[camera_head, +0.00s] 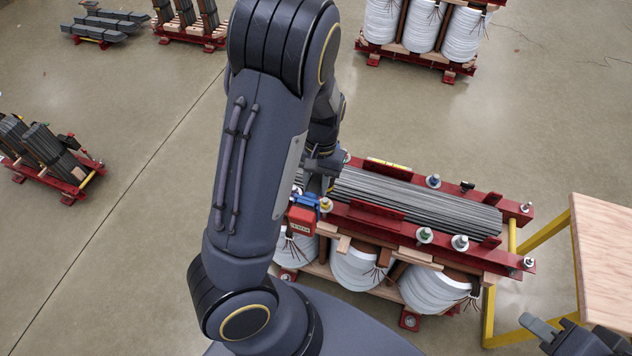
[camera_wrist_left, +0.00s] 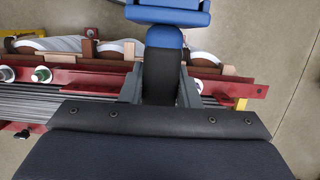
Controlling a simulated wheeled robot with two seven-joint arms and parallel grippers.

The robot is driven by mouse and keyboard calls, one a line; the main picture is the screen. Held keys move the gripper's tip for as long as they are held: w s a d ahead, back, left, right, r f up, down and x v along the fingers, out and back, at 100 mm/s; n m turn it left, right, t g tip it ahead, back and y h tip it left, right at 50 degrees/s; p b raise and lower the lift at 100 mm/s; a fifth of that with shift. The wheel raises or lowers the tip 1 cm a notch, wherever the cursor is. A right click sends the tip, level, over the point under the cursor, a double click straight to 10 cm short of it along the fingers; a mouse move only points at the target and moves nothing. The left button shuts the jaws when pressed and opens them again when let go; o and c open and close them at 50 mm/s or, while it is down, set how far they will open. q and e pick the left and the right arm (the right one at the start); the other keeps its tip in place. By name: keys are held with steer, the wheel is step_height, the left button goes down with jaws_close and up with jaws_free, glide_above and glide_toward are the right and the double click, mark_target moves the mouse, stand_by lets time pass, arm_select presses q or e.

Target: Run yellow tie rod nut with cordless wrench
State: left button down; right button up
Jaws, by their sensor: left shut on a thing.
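The cordless wrench (camera_head: 302,203) has a blue body, a black grip and a red battery block. My left gripper (camera_head: 322,170) is shut on its black grip, and the left wrist view shows the grip (camera_wrist_left: 160,75) between the two fingers. A small yellow nut (camera_head: 326,204) shows beside the wrench, on the near red clamp beam of the transformer core (camera_head: 420,200). I cannot tell whether the wrench's socket touches the nut; the wrench nose is partly hidden. My right gripper (camera_head: 560,336) is at the bottom right corner, empty near the table; its finger gap is unclear.
White and green nuts (camera_head: 424,235) stand along the same beam. White coils (camera_head: 360,268) hang below. A wood-topped table with yellow legs (camera_head: 605,250) stands at the right. Other core assemblies (camera_head: 420,35) stand at the back and left. The floor between is clear.

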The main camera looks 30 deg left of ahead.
arm_select(q)
step_height(320, 180, down, 6)
steer(key=b, duration=0.4)
steer(key=shift+r, duration=0.2)
stand_by(1.5)
steer(key=shift+f+b, duration=1.45)
steer(key=shift+f, duration=0.45)
stand_by(1.5)
